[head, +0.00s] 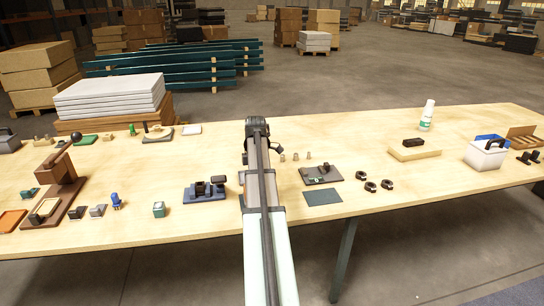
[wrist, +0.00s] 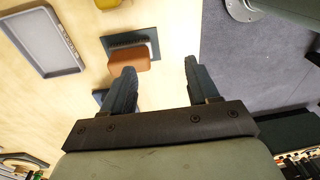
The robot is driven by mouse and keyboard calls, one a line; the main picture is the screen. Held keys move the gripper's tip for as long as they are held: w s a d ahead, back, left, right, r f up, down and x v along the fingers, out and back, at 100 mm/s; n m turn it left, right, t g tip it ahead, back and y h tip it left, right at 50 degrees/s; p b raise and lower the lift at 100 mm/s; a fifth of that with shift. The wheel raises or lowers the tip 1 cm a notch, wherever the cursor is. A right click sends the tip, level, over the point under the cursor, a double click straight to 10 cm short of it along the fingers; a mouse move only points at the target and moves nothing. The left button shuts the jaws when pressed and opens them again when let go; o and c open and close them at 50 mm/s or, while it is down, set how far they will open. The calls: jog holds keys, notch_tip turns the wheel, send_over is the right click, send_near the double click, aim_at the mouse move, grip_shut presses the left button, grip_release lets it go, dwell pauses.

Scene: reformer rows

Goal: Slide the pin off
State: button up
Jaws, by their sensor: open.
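My gripper (wrist: 159,64) is open and empty in the wrist view, its two dark fingers spread apart over the table edge. An orange-brown block (wrist: 130,59) with a dark ridged part sits on a dark blue plate (wrist: 154,40), just beyond the left finger. In the head view my arm hides most of my gripper. A dark blue fixture (head: 205,195) with black upright parts stands left of my arm. A dark plate with small parts (head: 322,175) lies to the right. I cannot tell which part is the pin.
Black rings (head: 370,187) and a flat dark mat (head: 323,197) lie near the front. A grey tray (wrist: 44,40) lies at left in the wrist view. A brown stand (head: 58,180) stands at far left.

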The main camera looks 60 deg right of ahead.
jog(key=s+d+r+h, duration=0.1)
jog(key=s+d+r, duration=0.1)
jog(key=d+r, duration=0.55)
jog(key=shift+m, duration=0.3)
jog(key=f, duration=1)
jog(key=d+f, duration=0.1)
jog(key=f, duration=0.4)
jog(key=shift+f, duration=0.2)
jog(key=c, duration=1)
jog(key=shift+r, duration=0.1)
jog(key=shift+c, duration=0.2)
jog(key=shift+r, duration=2.95)
